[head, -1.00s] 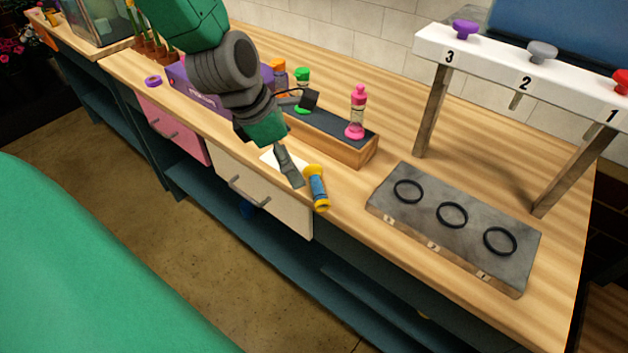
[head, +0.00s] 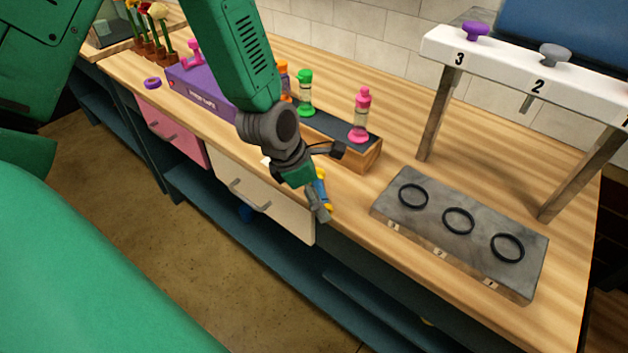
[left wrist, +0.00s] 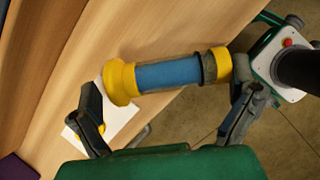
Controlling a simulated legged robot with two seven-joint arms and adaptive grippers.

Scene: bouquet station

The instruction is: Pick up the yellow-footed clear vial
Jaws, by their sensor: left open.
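The yellow-footed vial (head: 323,188) lies on its side near the counter's front edge, partly hidden by my left gripper (head: 327,178) in the head view. In the left wrist view the vial (left wrist: 168,74) shows yellow ends, a blue middle and a dark band near its right end. My left gripper (left wrist: 168,105) is open, with one finger near each end of the vial, which lies lengthwise across the gap. I cannot tell whether a finger touches it. My right gripper is not in view.
A wooden rack (head: 368,159) behind the gripper bears upright pink (head: 361,115), green (head: 305,95) and orange vials. A grey slab (head: 425,240) with three black rings lies right, beside a numbered white stand (head: 505,78). A white card (left wrist: 118,112) lies near the vial.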

